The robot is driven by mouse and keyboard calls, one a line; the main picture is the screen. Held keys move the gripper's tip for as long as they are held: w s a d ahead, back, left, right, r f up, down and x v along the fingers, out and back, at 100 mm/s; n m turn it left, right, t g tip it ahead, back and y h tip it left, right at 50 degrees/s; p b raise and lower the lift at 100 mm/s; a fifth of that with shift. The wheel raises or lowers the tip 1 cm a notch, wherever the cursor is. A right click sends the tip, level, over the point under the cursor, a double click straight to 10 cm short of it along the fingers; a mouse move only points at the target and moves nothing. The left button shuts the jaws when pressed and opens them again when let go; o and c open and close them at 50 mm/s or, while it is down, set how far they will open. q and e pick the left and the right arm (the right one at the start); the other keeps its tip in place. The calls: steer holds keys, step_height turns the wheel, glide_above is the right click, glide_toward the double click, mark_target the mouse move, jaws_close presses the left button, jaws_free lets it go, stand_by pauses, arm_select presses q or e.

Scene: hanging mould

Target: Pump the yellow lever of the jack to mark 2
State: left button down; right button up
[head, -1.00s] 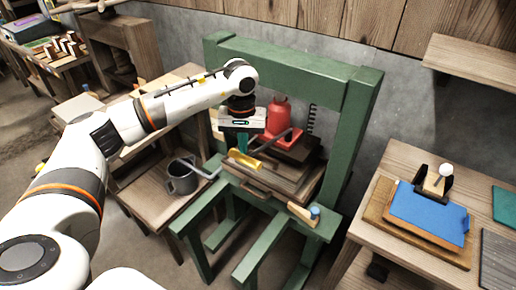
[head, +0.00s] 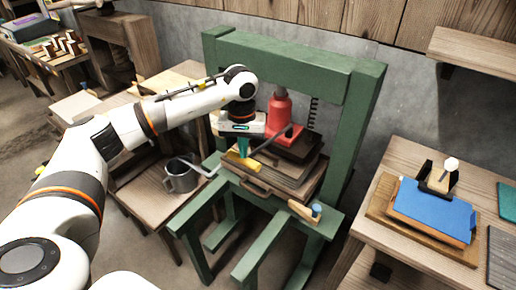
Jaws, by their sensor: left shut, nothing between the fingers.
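The red jack (head: 280,112) stands on a stack of dark and brown boards inside the green press frame. Its lever is a dark bar running down and left, ending in a yellow grip (head: 241,161). My left gripper (head: 243,150) is shut and empty, pointing down at the yellow grip from above; its teal fingers reach close to it, and I cannot tell whether they touch. A dark toothed strip (head: 314,112) stands behind the jack, right of it; its marks are too small to read. My right gripper is out of view.
The green frame (head: 360,115) surrounds the jack. A grey mug (head: 180,180) stands on the wooden table to the left. A blue pad (head: 430,208) is on the right table.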

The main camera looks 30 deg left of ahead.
arm_select(q)
step_height(320, 180, down, 12)
steer(key=b, duration=0.9)
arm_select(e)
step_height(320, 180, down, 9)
arm_select(q)
step_height(320, 180, up, 14)
steer(key=p, duration=0.8)
steer(key=shift+f, duration=0.15)
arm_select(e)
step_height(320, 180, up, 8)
arm_select(q)
steer(key=shift+f, duration=0.15)
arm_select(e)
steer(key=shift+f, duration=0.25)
arm_select(q)
step_height(320, 180, down, 14)
steer(key=b, duration=1)
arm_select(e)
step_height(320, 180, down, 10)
arm_select(q)
step_height(320, 180, up, 14)
steer(key=p, duration=0.8)
steer(key=shift+p, duration=0.35)
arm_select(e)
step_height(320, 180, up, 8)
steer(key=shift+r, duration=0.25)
